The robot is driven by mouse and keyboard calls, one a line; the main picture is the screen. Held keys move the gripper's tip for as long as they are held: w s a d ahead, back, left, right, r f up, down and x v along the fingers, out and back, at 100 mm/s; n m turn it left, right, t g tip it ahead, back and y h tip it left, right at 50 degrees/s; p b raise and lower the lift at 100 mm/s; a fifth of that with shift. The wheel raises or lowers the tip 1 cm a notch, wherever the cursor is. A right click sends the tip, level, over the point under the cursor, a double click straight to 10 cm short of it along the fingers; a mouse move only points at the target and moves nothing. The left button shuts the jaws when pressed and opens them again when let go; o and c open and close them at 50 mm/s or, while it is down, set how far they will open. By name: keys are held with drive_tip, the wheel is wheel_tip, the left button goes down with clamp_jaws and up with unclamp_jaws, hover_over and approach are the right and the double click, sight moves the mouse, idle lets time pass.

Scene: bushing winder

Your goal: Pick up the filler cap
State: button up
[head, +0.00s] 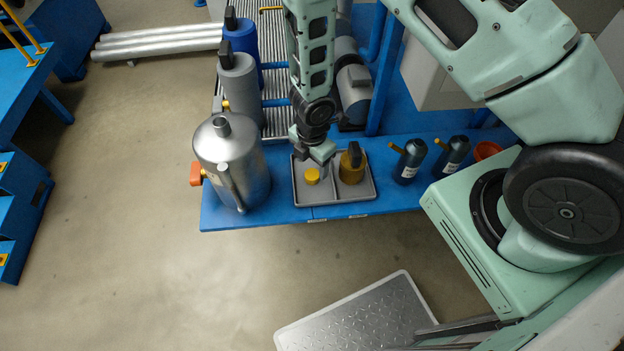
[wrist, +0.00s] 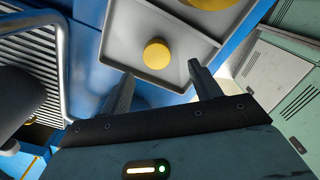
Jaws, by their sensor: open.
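The small yellow cap (head: 312,175), which looks like the filler cap, sits in the left compartment of a grey two-part tray (head: 331,211). In the wrist view the yellow cap (wrist: 157,54) shows as a round disc beyond the fingertips, between them in the picture. My gripper (head: 317,156) is above the back of the tray, over the compartments. In the wrist view my gripper (wrist: 158,75) is open, with its two fingers apart and nothing between them. The fingers do not touch the cap.
A dark yellow container with a black top (head: 352,168) stands in the right compartment. A large metal can (head: 230,160) stands left of the tray. Dark bottles (head: 409,163) stand to the right on the blue bench (head: 290,217). The bench front edge lies close to the tray.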

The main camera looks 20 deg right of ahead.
sight(311, 175)
drive_tip(key=f+b, duration=0.2)
drive_tip(key=f, duration=0.1)
drive_tip(key=f+b, duration=0.2)
drive_tip(key=shift+w+f, duration=0.15)
drive_tip(key=shift+w, duration=0.1)
drive_tip(key=c, duration=1.1)
drive_tip(key=shift+r, duration=0.2)
